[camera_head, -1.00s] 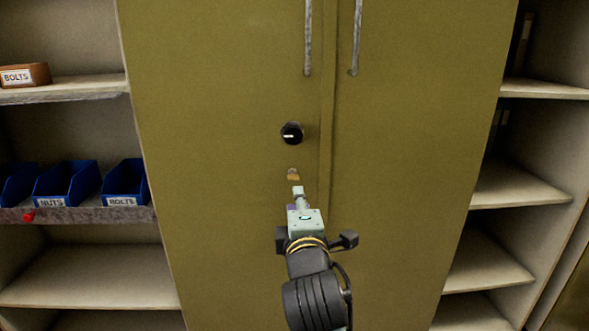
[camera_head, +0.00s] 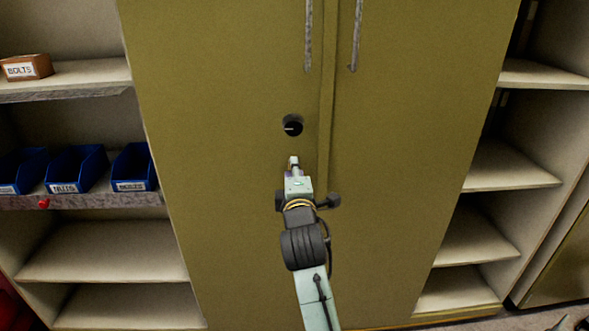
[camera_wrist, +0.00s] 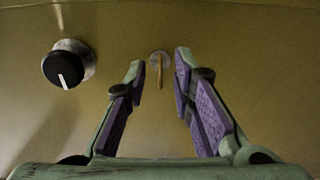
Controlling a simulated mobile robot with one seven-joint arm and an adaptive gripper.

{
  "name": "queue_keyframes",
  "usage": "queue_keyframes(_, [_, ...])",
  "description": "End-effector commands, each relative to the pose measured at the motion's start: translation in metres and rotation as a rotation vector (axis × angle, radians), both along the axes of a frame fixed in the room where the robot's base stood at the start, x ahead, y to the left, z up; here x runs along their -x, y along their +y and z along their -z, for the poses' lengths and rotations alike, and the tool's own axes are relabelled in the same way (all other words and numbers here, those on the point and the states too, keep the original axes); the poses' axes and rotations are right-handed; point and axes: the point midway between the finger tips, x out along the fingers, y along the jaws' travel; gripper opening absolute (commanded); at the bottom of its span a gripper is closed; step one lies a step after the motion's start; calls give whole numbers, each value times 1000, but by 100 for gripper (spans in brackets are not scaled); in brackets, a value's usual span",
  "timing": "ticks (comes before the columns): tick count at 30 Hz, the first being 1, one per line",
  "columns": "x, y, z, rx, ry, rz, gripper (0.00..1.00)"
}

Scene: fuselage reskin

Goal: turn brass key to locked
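The tips appear close to the door, one on each side of the key; I see no contact. In the head view my gripper (camera_head: 294,164) points at the door just below a black knob (camera_head: 292,125) and hides the key. The knob with a white mark also shows in the wrist view (camera_wrist: 68,64), left of the key.
Two vertical handles (camera_head: 308,35) hang above, beside the door seam. On the left, open shelves hold blue bins (camera_head: 78,168) and a brown bolts box (camera_head: 26,67). Open shelves (camera_head: 510,165) stand on the right. The door around the key is flat and clear.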

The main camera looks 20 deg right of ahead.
Motion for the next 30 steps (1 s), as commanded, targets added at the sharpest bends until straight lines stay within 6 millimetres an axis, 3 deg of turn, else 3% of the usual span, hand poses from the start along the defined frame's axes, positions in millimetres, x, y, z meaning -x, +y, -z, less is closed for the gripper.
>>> queue_keyframes(5, [0,0,0,0,0,0,23])
queue_keyframes(16, [0,0,0,0,0,-1,0])
queue_keyframes(30, [0,0,0,-3,-2,-1,0])
